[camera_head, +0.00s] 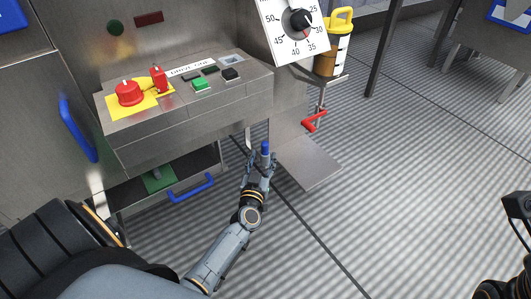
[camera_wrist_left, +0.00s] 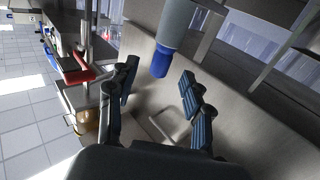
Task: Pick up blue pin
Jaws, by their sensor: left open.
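The blue pin (camera_head: 265,147) shows in the head view as a small upright blue tip just beyond my left gripper (camera_head: 262,167). In the left wrist view the blue end (camera_wrist_left: 160,62) sits on a thick grey cylinder (camera_wrist_left: 180,28) that enters from the top. My left gripper (camera_wrist_left: 158,88) is open, its two dark fingers spread either side of the line to the blue end. The fingers appear apart from the pin, and the exact gap is hard to judge. A dark part of my right arm shows at the right edge of the head view; its fingers are not clear.
A metal control panel with a red button (camera_head: 129,92) and a green button (camera_head: 201,84) stands left of the gripper. A metal plate (camera_head: 308,165) juts out to the right, below a red handle (camera_head: 315,120).

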